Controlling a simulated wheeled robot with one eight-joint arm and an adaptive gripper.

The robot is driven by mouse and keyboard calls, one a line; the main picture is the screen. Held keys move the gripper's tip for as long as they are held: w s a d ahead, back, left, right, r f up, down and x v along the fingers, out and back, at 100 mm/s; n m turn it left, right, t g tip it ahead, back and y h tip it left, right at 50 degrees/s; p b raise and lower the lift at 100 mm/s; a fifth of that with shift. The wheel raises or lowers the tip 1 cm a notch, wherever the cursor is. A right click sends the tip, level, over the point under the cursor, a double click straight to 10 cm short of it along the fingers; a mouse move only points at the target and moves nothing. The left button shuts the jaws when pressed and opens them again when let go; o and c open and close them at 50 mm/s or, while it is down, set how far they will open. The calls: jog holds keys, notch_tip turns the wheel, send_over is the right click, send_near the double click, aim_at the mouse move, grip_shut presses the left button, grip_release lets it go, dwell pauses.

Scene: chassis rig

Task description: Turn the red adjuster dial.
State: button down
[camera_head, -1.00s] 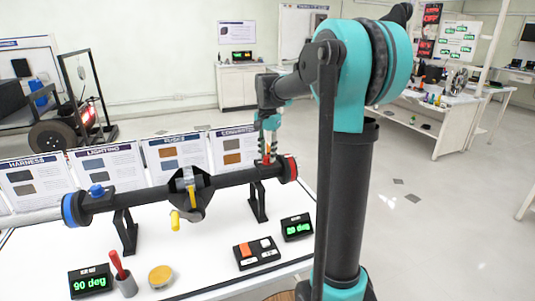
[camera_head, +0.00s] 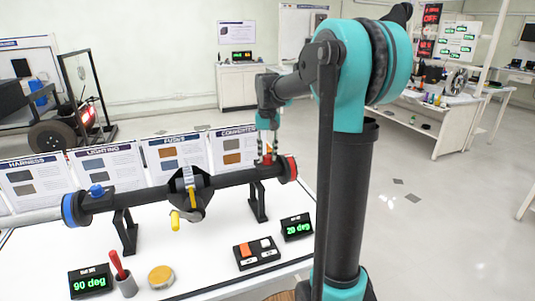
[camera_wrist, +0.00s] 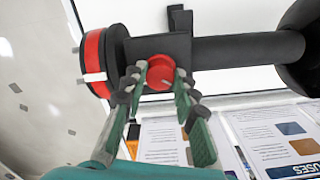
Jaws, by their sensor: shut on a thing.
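The red adjuster dial (camera_wrist: 161,72) sits on a black block near the right end of the black axle tube (camera_head: 232,179). It also shows partly in the head view (camera_head: 267,158), below my gripper (camera_head: 268,147). In the wrist view the fingers of my gripper (camera_wrist: 159,80) are closed around the dial, one on each side. A small display (camera_head: 297,227) at the right of the table reads 20 deg in green.
A second display (camera_head: 90,282) at the left reads 90 deg. A blue knob (camera_head: 96,190) tops the tube's left end. A red-handled tool (camera_head: 118,266), a round tan disc (camera_head: 161,276) and a switch box (camera_head: 256,252) stand in front. Sign panels (camera_head: 181,155) line the back.

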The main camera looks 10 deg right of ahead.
aim_at(268, 156)
dwell(0.4)
jog(key=c, duration=1.2)
grip_release()
notch_tip(268, 156, up, 12)
jog(key=shift+f, duration=0.1)
jog(key=s+d+f+t, duration=0.1)
jog(key=s+f, duration=0.7)
jog(key=f, duration=0.2)
jog(key=s+d+f+n+t, duration=0.1)
jog(key=s+f, duration=0.8)
jog(key=f, duration=0.1)
jog(key=s+d+f+t, duration=0.2)
jog(key=s+f, duration=0.7)
jog(key=f, duration=0.1)
jog(key=shift+d+n, duration=0.1)
jog(key=shift+n, duration=0.2)
